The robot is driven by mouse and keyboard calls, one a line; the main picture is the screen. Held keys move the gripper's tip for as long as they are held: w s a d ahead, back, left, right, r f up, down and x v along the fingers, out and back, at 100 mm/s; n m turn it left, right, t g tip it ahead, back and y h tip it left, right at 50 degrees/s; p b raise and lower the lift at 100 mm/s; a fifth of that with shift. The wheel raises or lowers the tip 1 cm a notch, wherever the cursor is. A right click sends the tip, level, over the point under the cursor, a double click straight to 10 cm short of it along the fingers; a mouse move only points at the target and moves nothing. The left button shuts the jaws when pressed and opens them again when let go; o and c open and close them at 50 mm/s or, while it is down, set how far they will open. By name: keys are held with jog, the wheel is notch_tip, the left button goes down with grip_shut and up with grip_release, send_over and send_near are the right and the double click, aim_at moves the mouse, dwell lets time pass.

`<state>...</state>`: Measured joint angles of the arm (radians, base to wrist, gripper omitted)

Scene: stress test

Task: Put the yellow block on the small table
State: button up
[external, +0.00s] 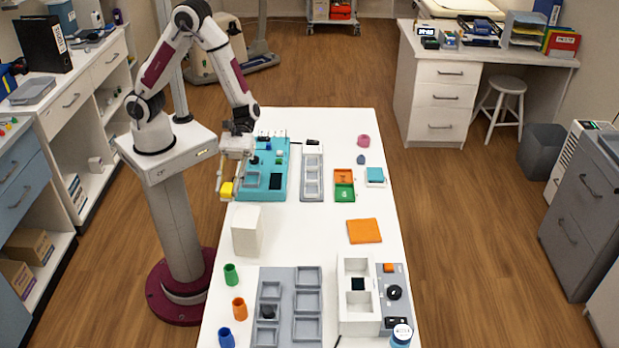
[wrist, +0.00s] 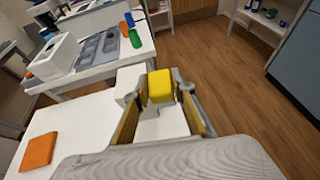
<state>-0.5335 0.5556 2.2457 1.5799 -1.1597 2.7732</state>
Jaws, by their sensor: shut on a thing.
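My gripper (external: 231,182) is shut on the yellow block (external: 226,189) and holds it in the air at the left edge of the long white table (external: 310,215). In the wrist view the yellow block (wrist: 160,86) sits between the two fingertips, its top face clear. A plain white box-like stand (external: 247,232) is on the long table just in front of the gripper in the external view. It may be the small table; I cannot tell for certain. In the wrist view, a white surface shows partly behind the fingers and block.
A teal station (external: 277,186) is right of my gripper. An orange square (external: 364,231) lies mid-table. Green (external: 231,274), orange (external: 239,308) and blue (external: 226,338) cups stand along the left edge. Grey trays (external: 288,290) and a white box unit (external: 357,312) are near the front.

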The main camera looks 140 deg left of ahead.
jog(key=shift+s+d, duration=0.25)
jog(key=shift+s, duration=0.15)
dwell(0.4)
jog(key=s+a+f+n+t+y, duration=0.1)
jog(key=a+n+y, duration=0.4)
jog(key=a, duration=2.1)
jog(key=s+a+f+n+t+y, duration=0.1)
jog(key=s+a+n+t+y, duration=0.3)
jog(key=a, duration=2.2)
jog(key=shift+f+n+y, duration=0.4)
jog(key=shift+n+y, duration=0.3)
jog(key=shift+y, duration=0.2)
jog(key=shift+s, duration=0.1)
jog(key=shift+f, duration=3.15)
